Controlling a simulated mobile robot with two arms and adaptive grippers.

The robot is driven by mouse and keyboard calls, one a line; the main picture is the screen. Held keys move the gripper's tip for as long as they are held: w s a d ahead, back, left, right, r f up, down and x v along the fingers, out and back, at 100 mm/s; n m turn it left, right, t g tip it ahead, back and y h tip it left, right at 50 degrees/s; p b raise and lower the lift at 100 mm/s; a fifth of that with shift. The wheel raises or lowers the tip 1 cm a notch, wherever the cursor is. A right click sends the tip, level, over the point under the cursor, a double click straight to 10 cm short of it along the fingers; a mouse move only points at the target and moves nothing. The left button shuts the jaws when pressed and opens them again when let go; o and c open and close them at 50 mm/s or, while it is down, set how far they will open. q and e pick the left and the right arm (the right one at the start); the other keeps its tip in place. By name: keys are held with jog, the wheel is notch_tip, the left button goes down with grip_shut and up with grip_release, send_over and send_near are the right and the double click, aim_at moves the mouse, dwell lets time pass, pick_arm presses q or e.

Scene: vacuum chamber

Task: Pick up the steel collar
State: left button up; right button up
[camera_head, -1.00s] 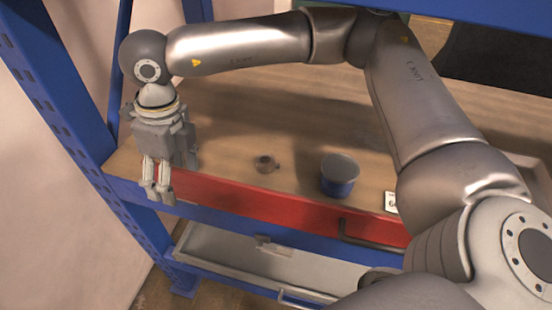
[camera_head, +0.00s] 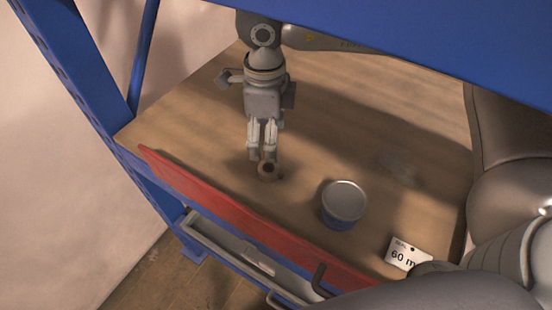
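My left gripper is not in view.
A blue tin with a grey lid (camera_head: 344,203) stands to the right of the collar. A white label card (camera_head: 408,254) is at the front right. A red front strip (camera_head: 230,212) edges the wooden shelf (camera_head: 190,125). Blue rack posts and a beam frame it.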

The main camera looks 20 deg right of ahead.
aim_at(268, 166)
jog(key=f, duration=0.1)
jog(key=f+b, duration=0.1)
jog(key=f, duration=0.1)
jog(key=s+f+b, duration=0.1)
jog(key=f, duration=0.3)
jog(key=w+f+b, duration=0.1)
jog(key=f, duration=0.1)
jog(key=shift+f, duration=0.75)
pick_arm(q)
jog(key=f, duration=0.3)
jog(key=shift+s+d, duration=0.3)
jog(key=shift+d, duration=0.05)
pick_arm(e)
jog(key=c, duration=1.3)
